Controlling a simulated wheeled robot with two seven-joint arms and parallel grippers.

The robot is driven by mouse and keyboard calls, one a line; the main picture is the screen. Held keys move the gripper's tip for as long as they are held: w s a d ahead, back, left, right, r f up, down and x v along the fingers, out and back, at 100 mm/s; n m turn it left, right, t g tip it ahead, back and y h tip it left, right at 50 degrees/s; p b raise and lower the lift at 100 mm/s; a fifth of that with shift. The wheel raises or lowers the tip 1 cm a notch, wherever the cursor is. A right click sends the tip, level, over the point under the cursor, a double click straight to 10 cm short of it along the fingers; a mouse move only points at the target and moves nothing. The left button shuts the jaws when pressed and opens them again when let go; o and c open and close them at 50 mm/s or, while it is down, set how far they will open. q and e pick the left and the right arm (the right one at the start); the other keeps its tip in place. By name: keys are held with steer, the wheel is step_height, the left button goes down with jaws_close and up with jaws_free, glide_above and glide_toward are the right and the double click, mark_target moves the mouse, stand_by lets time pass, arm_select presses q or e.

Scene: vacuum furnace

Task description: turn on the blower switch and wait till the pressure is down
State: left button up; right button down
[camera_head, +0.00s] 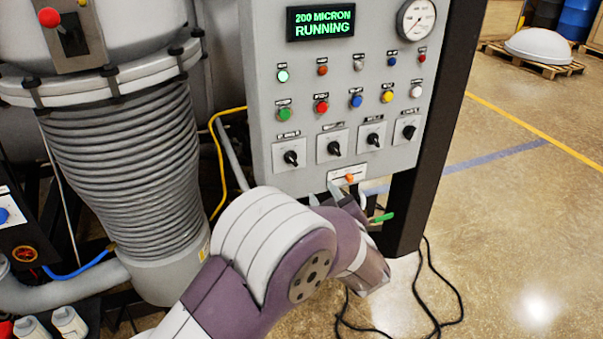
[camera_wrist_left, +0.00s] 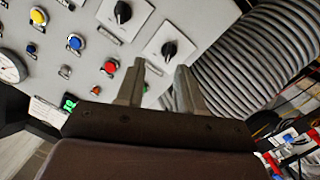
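The grey control panel (camera_head: 345,90) carries a row of several black rotary switches, including the far-left one (camera_head: 291,158) and the far-right one (camera_head: 409,131). Their labels are too small to read, so I cannot tell which is the blower switch. The display (camera_head: 320,22) reads "200 MICRON RUNNING". My left gripper (camera_head: 348,190) is at the panel's lower edge, below the switches, partly hidden by my wrist. In the left wrist view its two fingers (camera_wrist_left: 160,72) are apart and empty, with a black rotary switch (camera_wrist_left: 170,48) just beyond them. My right gripper is out of view.
A pressure gauge (camera_head: 416,19) and several coloured buttons sit above the switches. An orange-knobbed control (camera_head: 349,177) is at the panel bottom. A ribbed grey column (camera_head: 130,150) stands left; black cables (camera_head: 430,290) lie on the floor. The right floor is largely clear.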

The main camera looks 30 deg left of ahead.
mark_target(293, 161)
arm_select(q)
steer(key=w+a, duration=0.2)
steer(key=a, duration=0.1)
steer(key=w+a+n+y, duration=0.1)
steer(key=w+a, duration=0.1)
steer(key=a, duration=0.1)
steer(key=w+a+g+y+p, duration=0.1)
steer(key=w+a, duration=0.1)
steer(key=a, duration=0.2)
steer(key=shift+w+r+n, duration=0.15)
steer(key=shift+r+n, duration=0.15)
steer(key=shift+w+a, duration=0.15)
steer(key=shift+a, duration=0.2)
jaws_close()
